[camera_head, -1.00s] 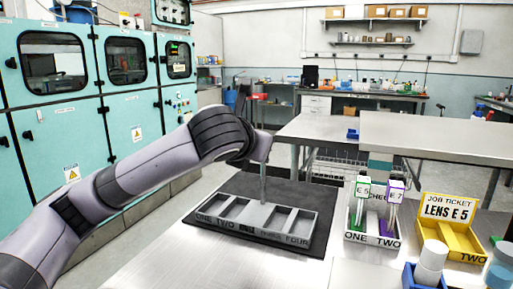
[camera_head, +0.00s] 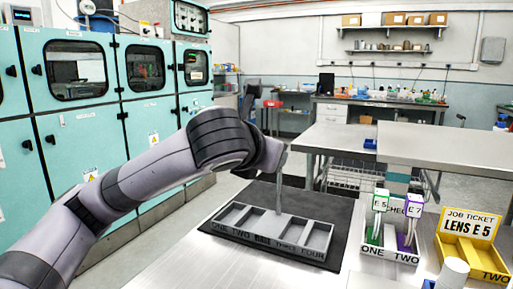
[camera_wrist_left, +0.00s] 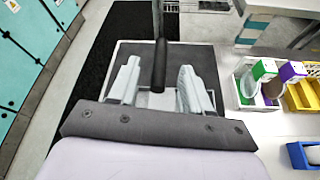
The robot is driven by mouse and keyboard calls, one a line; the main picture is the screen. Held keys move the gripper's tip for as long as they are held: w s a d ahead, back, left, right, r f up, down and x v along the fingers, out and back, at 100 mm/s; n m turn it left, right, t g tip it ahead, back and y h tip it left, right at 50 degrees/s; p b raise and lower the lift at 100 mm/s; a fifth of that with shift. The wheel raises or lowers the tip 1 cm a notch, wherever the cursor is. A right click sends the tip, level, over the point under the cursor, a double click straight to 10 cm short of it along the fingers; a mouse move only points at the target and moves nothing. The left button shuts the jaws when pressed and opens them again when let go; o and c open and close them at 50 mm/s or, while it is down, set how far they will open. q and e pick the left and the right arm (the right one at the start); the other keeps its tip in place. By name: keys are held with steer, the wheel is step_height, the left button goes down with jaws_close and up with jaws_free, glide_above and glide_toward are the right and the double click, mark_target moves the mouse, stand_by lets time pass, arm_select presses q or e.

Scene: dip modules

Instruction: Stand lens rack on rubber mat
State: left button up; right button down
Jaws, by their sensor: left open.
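The grey lens rack (camera_head: 232,237), a long tray with several compartments lettered ONE to FOUR, sits upright on the black rubber mat (camera_head: 327,205). Its front side lies near the mat's front edge. My left gripper (camera_head: 281,165) is above the middle of the rack. In the left wrist view its two pale fingers (camera_wrist_left: 160,90) are apart, on either side of a dark upright handle (camera_wrist_left: 161,65), with gaps showing on both sides. The rubber mat (camera_wrist_left: 205,62) shows beyond the fingers. Most of the rack is hidden there by the gripper. My right gripper is not in view.
Right of the mat, a white two-place tray (camera_head: 376,257) holds a green-tagged piece (camera_head: 379,202) and a purple-tagged piece (camera_head: 413,207). A yellow job-ticket tray (camera_head: 468,246) reading LENS E 5 stands further right. White cylinders (camera_head: 453,272) stand in front. Bare table lies left of them.

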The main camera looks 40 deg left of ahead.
arm_select(q)
steer(key=v, duration=0.7)
steer(key=shift+p, duration=0.4)
